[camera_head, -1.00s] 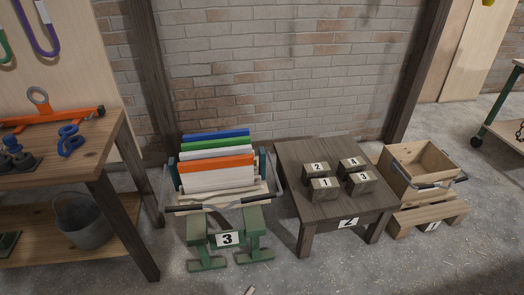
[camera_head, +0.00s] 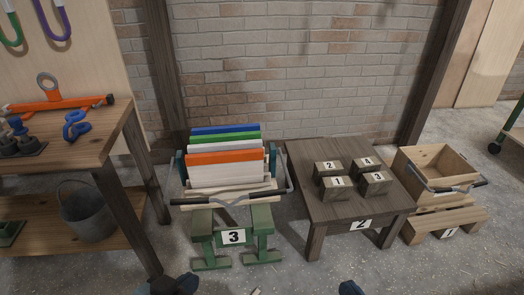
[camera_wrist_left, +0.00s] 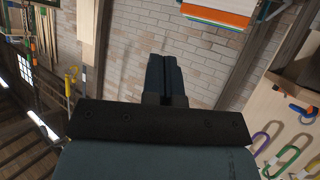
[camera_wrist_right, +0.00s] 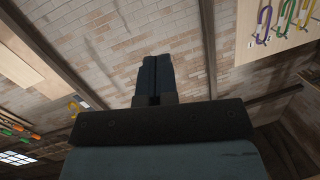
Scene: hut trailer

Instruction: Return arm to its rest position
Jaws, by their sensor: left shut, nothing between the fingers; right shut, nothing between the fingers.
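My left gripper (camera_wrist_left: 165,75) is shut and empty in the left wrist view, with its dark fingers together. My right gripper (camera_wrist_right: 156,75) is shut and empty in the right wrist view, its fingers also together. Neither touches anything in these views. In the head view, dark parts of my two arms just show at the bottom edge, left of centre and right of centre. Most of both arms is hidden below the frame.
A crate of coloured boards (camera_head: 225,158) stands on a green stand marked 3. A dark table (camera_head: 325,209) holds several numbered blocks. An open wooden crate (camera_head: 436,172) stands at right. A workbench (camera_head: 90,152) with a bucket (camera_head: 86,217) below is at left.

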